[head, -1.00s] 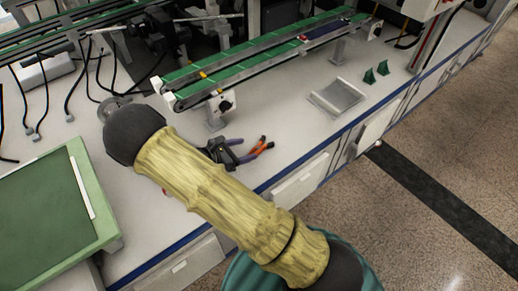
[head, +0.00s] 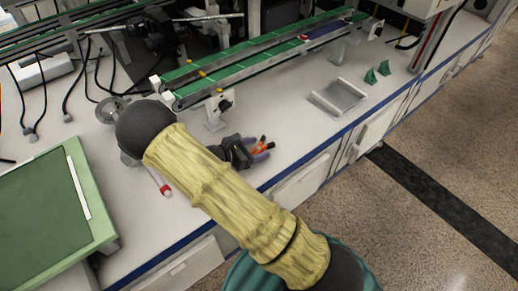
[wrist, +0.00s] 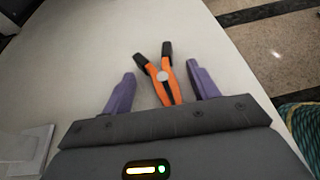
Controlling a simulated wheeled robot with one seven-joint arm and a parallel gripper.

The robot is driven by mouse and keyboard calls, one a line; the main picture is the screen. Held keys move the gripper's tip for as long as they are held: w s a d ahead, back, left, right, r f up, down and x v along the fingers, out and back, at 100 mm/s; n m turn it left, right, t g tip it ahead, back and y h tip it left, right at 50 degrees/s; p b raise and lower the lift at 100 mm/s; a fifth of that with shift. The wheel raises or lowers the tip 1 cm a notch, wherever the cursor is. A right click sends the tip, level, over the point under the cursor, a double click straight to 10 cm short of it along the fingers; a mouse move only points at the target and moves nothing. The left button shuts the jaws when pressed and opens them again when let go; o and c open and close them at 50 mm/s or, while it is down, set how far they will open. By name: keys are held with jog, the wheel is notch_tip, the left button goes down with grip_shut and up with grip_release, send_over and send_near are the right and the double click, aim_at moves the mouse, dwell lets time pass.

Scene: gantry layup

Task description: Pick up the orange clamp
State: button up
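The orange clamp (wrist: 163,87) lies on the pale bench top, with its dark-tipped ends pointing away from my gripper in the wrist view. It also shows in the head view (head: 262,145), close to the bench's front edge. My gripper (wrist: 161,73) is open, with one purple finger on each side of the clamp. Gaps show between the clamp and both fingers. In the head view my gripper (head: 263,152) is low over the bench at the clamp. The clamp's near end is partly hidden by the gripper body.
A red-and-white tool (head: 161,184) lies on the bench left of my arm. A green-topped conveyor (head: 250,52) runs behind. A grey metal tray (head: 338,97) and two green brackets (head: 377,74) stand to the right. A green panel (head: 40,210) is at left. Bench between clamp and tray is clear.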

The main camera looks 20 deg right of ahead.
aim_at(256, 149)
jog(key=c, duration=1)
jog(key=shift+r, duration=0.1)
notch_tip(256, 149, up, 10)
jog(key=p, duration=0.3)
